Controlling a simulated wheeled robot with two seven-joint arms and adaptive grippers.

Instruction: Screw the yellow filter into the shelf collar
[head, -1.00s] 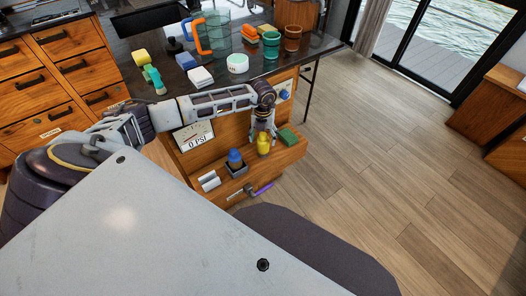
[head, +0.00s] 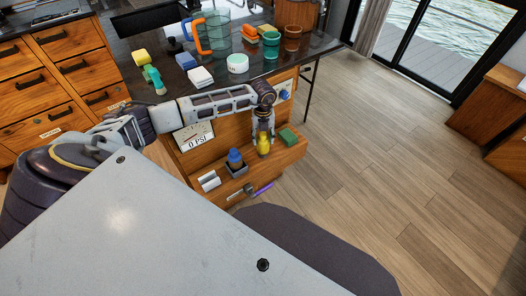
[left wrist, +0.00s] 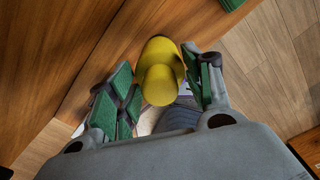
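The yellow filter (head: 264,146) is upright at the wooden shelf (head: 285,158) on the counter's front. My left gripper (head: 263,134) points down over it from above. In the left wrist view the yellow filter (left wrist: 160,72) lies between the two green-padded fingers of my left gripper (left wrist: 162,88). The fingers are spread, with a clear gap on the left side and a narrow one on the right. The collar cannot be made out; whether the filter sits in it is hidden. My right gripper is not in view.
A blue-topped piece (head: 235,158) stands in a dark square holder left of the filter. White cylinders (head: 209,181), a purple-handled lever (head: 263,187) and a green block (head: 288,136) are nearby. A pressure gauge (head: 195,135) reads 0 PSI.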

